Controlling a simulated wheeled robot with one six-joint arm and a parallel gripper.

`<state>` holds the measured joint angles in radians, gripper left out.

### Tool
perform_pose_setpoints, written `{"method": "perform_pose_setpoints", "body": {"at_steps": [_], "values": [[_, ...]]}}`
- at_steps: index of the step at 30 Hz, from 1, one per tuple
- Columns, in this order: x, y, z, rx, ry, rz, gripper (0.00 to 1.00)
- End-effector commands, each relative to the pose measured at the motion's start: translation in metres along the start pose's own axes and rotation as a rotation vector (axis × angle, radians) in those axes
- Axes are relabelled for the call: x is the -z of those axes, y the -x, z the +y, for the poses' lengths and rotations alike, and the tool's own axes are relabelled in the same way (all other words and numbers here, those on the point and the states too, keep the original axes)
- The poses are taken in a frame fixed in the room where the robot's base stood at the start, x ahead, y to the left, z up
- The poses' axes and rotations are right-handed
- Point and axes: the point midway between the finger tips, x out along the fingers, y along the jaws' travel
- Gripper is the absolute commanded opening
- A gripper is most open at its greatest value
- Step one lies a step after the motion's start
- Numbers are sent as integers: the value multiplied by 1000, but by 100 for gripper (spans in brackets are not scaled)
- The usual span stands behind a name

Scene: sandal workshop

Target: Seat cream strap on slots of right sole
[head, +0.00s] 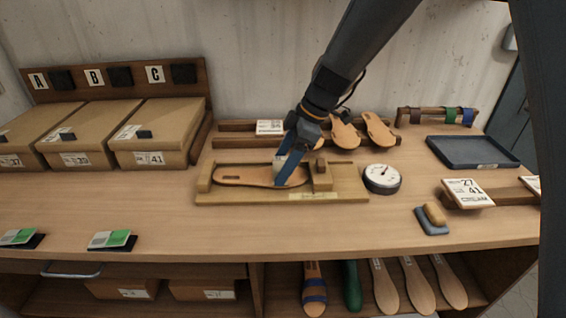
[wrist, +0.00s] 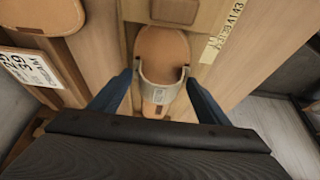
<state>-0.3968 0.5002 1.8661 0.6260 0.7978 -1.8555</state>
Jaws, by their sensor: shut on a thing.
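A tan sole (head: 240,175) lies lengthwise in the wooden fixture (head: 350,193) at the middle of the bench; it also shows in the wrist view (wrist: 162,48). My gripper (head: 284,174) is over the sole's right half, fingers pointing down. Its blue fingers (wrist: 157,92) are on either side of the cream strap (wrist: 160,84), shut on it. The strap arches across the sole, its ends near the sole's two edges. In the head view a finger partly hides the strap (head: 279,162). I cannot tell whether its ends are in the slots.
A round dial gauge (head: 382,179) stands right of the fixture. Behind it, more soles (head: 378,130) rest on a rack. Cardboard boxes (head: 160,130) stand at left, a dark tray (head: 472,151) at right.

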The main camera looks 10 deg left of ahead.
Motion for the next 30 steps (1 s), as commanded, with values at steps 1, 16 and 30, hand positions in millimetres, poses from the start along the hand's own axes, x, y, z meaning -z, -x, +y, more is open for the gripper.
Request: {"method": "perform_pose_setpoints", "body": {"at_steps": [1, 16, 30], "values": [[0, -1, 0, 0, 0, 0, 54], [-2, -5, 0, 0, 0, 0, 54], [-2, -5, 0, 0, 0, 0, 92]]}}
